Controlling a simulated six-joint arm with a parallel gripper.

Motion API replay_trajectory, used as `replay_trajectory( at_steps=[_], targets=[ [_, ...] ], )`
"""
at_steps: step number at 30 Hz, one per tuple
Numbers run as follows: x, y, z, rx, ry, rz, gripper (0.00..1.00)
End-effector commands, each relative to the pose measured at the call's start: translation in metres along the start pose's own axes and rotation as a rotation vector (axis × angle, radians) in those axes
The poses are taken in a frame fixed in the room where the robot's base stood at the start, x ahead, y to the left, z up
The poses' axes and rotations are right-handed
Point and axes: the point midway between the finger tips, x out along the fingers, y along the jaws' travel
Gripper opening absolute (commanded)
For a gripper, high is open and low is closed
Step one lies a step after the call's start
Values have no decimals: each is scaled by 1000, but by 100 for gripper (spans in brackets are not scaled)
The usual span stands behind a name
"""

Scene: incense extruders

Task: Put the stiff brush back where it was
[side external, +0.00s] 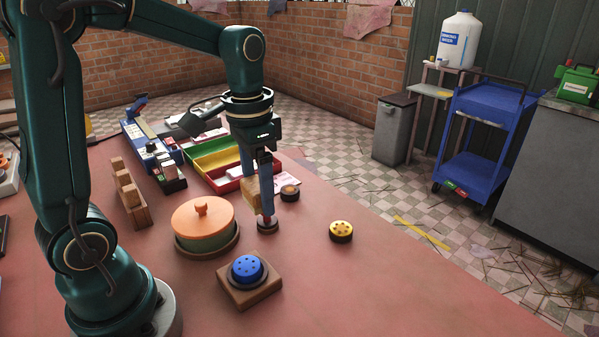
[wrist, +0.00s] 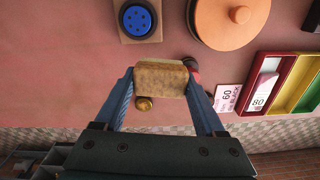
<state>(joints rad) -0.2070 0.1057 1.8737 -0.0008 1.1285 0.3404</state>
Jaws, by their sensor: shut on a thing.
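My gripper (side external: 262,200) points down over the table and is shut on a tan, rough-textured block, which I take to be the stiff brush (side external: 250,194). In the wrist view the brush (wrist: 160,78) lies crosswise between the two blue fingers. A dark round disc with a red part (side external: 267,226) is just below the fingertips. I cannot tell whether the brush or fingers touch it. The brush's underside is hidden, and I cannot make out its earlier resting place.
A pot with an orange lid (side external: 202,215) stands left of the gripper. A blue-faced disc (side external: 247,268) sits on a wooden block in front. A yellow disc (side external: 341,231) and a brown disc (side external: 290,192) lie to the right. Coloured trays (side external: 215,155) and a wooden rack (side external: 138,210) stand behind. The front right is clear.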

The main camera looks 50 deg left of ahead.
Motion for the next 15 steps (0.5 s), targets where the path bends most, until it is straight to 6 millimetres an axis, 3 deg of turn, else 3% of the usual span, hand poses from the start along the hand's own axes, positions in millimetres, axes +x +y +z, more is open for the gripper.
replay_trajectory(
  at_steps=[3, 8, 11, 15],
  targets=[
    [7, -31, -4, -37, -8, 0, 11],
    [14, -56, -2, -104, -21, 4, 11],
    [18, -58, -1, -127, -30, 9, 11],
    [32, -39, -11, -124, -33, 10, 11]
  ],
)
